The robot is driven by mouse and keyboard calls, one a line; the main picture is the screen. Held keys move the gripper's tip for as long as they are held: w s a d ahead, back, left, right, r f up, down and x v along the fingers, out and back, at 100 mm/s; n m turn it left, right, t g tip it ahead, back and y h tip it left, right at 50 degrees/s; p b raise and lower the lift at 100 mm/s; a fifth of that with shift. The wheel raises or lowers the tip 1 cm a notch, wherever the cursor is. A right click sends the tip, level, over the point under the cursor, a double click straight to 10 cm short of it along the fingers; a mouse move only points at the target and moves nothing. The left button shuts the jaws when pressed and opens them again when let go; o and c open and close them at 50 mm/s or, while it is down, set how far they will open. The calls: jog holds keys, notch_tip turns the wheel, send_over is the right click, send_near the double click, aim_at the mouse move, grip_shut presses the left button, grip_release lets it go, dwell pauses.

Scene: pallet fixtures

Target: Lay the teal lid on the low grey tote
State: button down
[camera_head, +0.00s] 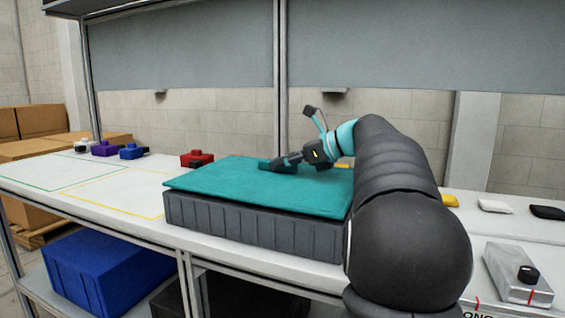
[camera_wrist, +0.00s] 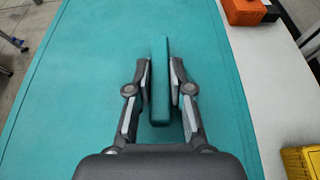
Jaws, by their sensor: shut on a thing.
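The teal lid (camera_head: 225,188) is over the low grey tote (camera_head: 255,223) on the bench and covers its top. Its left edge sticks out slightly past the tote wall; I cannot tell whether it rests fully on the rim or sits just above it. My gripper (camera_head: 284,162) is shut on the raised teal handle in the middle of the lid. In the wrist view the gripper (camera_wrist: 160,84) has its two fingers on either side of the handle, and the lid (camera_wrist: 80,75) fills most of the picture. The tote's right end is hidden behind my arm.
A red object (camera_head: 197,159) stands just behind the tote; blue (camera_head: 131,152) and purple (camera_head: 104,149) ones are farther left. Outlined areas on the bench's left (camera_head: 110,190) are clear. A grey box (camera_head: 517,275) is at the right. A blue bin (camera_head: 100,270) is on the lower shelf.

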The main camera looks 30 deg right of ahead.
jog(key=shift+f, duration=0.55)
dwell(0.4)
jog(key=c, duration=1)
grip_release()
jog(key=shift+o, duration=0.2)
notch_tip(320, 180, up, 4)
send_over(327, 177)
jog(key=shift+w+a+r, duration=0.1)
jog(key=shift+w+r, duration=0.05)
jog(key=shift+r, duration=0.15)
jog(key=shift+s, duration=0.25)
